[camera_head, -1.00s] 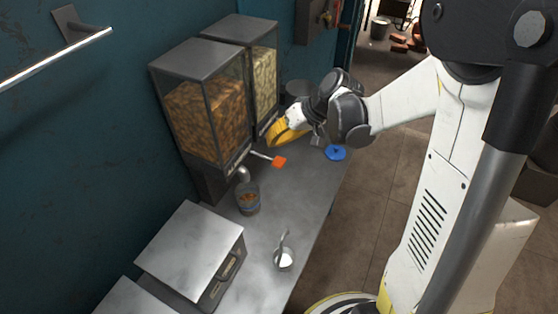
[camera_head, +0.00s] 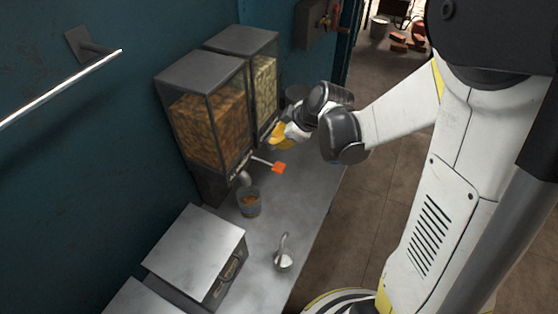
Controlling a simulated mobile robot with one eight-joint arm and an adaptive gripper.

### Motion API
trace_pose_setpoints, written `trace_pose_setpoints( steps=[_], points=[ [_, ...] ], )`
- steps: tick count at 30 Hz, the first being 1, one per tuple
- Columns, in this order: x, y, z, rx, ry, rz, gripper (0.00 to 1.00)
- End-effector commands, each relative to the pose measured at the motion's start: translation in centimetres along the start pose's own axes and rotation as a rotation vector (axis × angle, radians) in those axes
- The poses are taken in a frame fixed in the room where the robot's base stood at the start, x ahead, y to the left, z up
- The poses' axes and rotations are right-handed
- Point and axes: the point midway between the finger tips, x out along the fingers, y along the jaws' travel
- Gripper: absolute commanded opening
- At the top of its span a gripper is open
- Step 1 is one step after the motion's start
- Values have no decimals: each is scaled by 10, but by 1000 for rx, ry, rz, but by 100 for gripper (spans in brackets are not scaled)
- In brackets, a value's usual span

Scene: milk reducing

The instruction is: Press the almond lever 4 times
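The front dispenser (camera_head: 207,125), filled with brown almond-like pieces, stands against the wall. Its lever (camera_head: 262,161) sticks out to the right and ends in an orange paddle (camera_head: 279,168). A small cup (camera_head: 249,203) with brown pieces in it stands beneath the spout (camera_head: 244,179). My gripper (camera_head: 281,138), with yellow fingers, is above and behind the orange paddle, in front of the rear dispenser. It looks apart from the paddle. Its fingertips are small and seen from the side, so their opening is unclear.
A rear dispenser (camera_head: 264,85) holds pale flakes. A metal ladle or small pan (camera_head: 283,262) is near the counter's front edge. A flat-topped metal appliance (camera_head: 195,250) stands at lower left. The counter (camera_head: 300,205) right of the cup is clear.

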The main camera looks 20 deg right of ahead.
Motion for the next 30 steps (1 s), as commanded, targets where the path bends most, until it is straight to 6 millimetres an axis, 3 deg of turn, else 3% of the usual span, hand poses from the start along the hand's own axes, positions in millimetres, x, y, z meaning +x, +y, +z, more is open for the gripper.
trace_pose_setpoints(
  steps=[6, 19, 30],
  points=[
    [-7, 4, -4, -207, -16, 43, 0],
    [-5, 4, -2, -223, -17, 46, 0],
    [23, -6, 15, -222, -17, 46, 0]
  ],
)
